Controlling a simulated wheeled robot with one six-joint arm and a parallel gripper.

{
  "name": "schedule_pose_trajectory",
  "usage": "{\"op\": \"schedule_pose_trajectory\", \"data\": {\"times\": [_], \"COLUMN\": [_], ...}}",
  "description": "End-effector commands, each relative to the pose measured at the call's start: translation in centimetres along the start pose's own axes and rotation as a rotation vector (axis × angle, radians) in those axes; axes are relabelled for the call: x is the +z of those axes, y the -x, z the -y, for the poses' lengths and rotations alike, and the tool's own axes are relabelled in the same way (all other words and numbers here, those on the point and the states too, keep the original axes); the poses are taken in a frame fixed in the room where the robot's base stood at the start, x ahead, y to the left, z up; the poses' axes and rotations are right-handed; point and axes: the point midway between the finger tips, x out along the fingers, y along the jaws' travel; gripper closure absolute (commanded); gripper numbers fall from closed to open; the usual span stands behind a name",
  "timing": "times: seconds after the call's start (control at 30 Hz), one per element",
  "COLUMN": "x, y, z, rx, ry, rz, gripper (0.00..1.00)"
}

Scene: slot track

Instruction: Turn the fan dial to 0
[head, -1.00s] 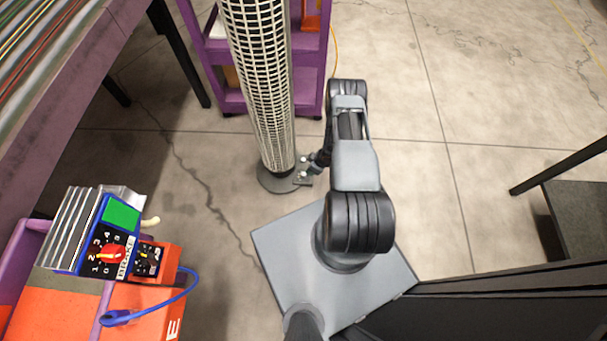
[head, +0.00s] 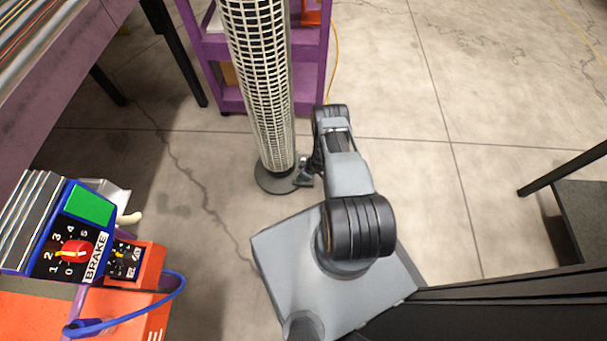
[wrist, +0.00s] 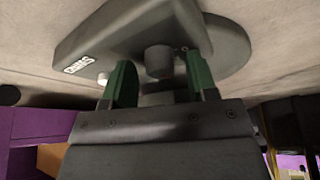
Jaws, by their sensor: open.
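The fan (head: 262,90) is a tall tower with a pale grid front, standing upright on a dark round base (head: 268,184) on the floor. In the wrist view the fan base (wrist: 232,50) fills the top, with a small label on its left. The fan dial (wrist: 158,60) is a short grey round knob there; its setting cannot be read. My gripper (wrist: 160,78) is open, with one green finger on each side of the dial. I cannot tell whether the fingers touch it. In the head view my gripper (head: 304,180) is small, beside the base's right edge.
A purple shelf cart (head: 308,75) stands behind the fan. At the left are a blue control box (head: 45,255) with a red BRAKE dial, an orange box (head: 148,270) and a blue cable (head: 165,300). A dark bench (head: 585,215) is at the right. Floor between is clear.

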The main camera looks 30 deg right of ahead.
Motion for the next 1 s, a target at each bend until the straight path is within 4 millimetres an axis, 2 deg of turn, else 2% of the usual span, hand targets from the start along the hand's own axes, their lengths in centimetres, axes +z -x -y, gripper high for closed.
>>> {"op": "schedule_pose_trajectory", "data": {"times": [0.13,0.63,1.0], "x": [-0.01,-0.01,0.21], "y": [0.02,0.03,-0.55], "z": [0.01,-0.03,-0.21], "rx": [0.0,0.001,-0.031], "ry": [0.0,0.0,0.081], "rz": [0.0,0.0,-0.001], "gripper": [0.47,0.95,0.95]}}
